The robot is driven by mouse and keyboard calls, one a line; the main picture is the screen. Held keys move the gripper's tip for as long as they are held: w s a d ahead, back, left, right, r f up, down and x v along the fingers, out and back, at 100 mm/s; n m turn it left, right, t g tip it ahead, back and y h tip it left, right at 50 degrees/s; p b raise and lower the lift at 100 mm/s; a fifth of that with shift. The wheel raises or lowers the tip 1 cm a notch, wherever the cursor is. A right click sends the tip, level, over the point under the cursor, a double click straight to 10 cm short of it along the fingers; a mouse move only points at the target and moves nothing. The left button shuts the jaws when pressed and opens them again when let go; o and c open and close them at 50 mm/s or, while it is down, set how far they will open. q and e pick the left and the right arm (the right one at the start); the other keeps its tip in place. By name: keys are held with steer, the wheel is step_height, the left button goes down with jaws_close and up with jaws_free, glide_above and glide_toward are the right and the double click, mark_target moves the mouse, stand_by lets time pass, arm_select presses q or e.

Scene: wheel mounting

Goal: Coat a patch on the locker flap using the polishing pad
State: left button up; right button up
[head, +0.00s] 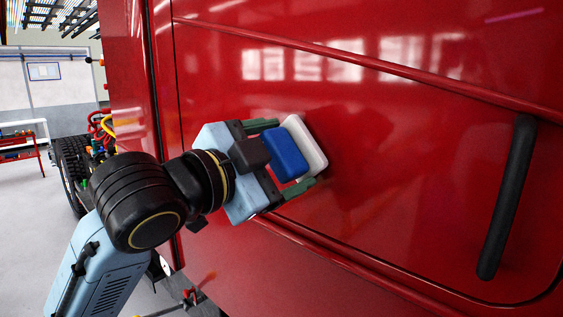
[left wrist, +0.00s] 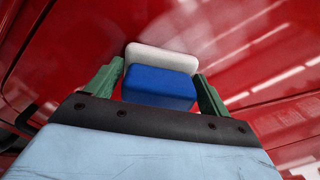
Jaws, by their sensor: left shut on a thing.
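The polishing pad (head: 284,162) has a blue block and a white pad face. My left gripper (head: 292,156) is shut on the blue block, with its green fingers on either side. The pad's white face is turned toward the red locker flap (head: 400,190). It looks very close to the panel, but I cannot tell if it touches. The left wrist view shows the blue block (left wrist: 158,88) between the fingers (left wrist: 155,85), with the white face beyond it. My right gripper is not in view.
A black handle (head: 507,197) stands on the flap at the right. A raised ridge (head: 370,62) crosses the red panel above the pad. A dark wheel (head: 72,172) and coloured hoses (head: 100,127) show at the left. The grey floor there is mostly open.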

arm_select(q)
steer(key=shift+w+a, duration=4.4)
steer(key=shift+a, duration=1.25)
steer(key=shift+s+d+r, duration=0.25)
steer(key=shift+s+d, duration=1.25)
steer(key=shift+d, duration=0.4)
steer(key=shift+s+d+r, duration=0.25)
steer(key=shift+s+d, duration=1.25)
steer(key=shift+d, duration=0.45)
steer(key=shift+s+d+r, duration=0.25)
steer(key=shift+s+d, duration=1.25)
steer(key=shift+d, duration=0.4)
steer(key=shift+a, duration=0.1)
steer(key=shift+v, duration=2.9)
